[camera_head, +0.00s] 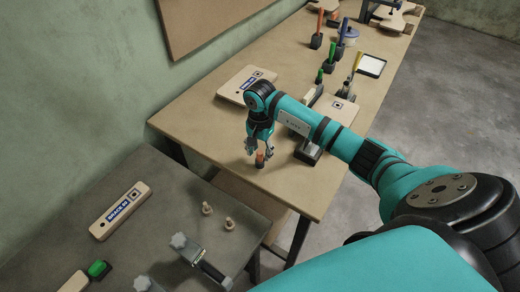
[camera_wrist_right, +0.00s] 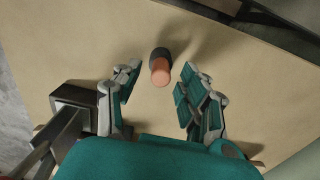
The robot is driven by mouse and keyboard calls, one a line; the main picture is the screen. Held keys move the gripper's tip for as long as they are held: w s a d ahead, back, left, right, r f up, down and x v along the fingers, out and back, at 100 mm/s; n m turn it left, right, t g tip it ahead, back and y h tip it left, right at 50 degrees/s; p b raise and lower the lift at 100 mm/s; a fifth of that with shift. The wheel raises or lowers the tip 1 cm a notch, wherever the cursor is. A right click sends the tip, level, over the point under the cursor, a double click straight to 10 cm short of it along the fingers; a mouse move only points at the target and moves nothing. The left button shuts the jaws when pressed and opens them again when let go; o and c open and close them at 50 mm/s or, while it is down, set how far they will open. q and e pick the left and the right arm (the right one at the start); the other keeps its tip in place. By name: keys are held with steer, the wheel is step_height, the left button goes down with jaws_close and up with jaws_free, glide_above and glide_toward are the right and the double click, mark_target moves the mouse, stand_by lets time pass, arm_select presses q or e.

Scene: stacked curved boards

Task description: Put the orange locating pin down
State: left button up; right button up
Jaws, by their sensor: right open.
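The orange locating pin (camera_head: 260,158) has an orange top and a dark base. It stands on the tan table, near the table's front edge. In the right wrist view the pin (camera_wrist_right: 160,70) lies just beyond and between the parted fingers. My right gripper (camera_head: 259,147) points down over the pin. Its fingers are open, and in the right wrist view there is a gap between the pin and each finger of my gripper (camera_wrist_right: 158,88). My left gripper does not show in either view.
A dark block with a metal post (camera_head: 308,152) stands close right of the pin. A labelled board (camera_head: 246,85) lies behind. Several coloured-handled tools stand farther back. A lower grey table (camera_head: 160,225) at front left holds a board (camera_head: 120,210), two wooden pegs and clamps.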

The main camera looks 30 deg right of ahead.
mark_target(260, 153)
step_height(260, 153, up, 12)
steer(key=b, duration=0.4)
steer(key=shift+a, duration=0.1)
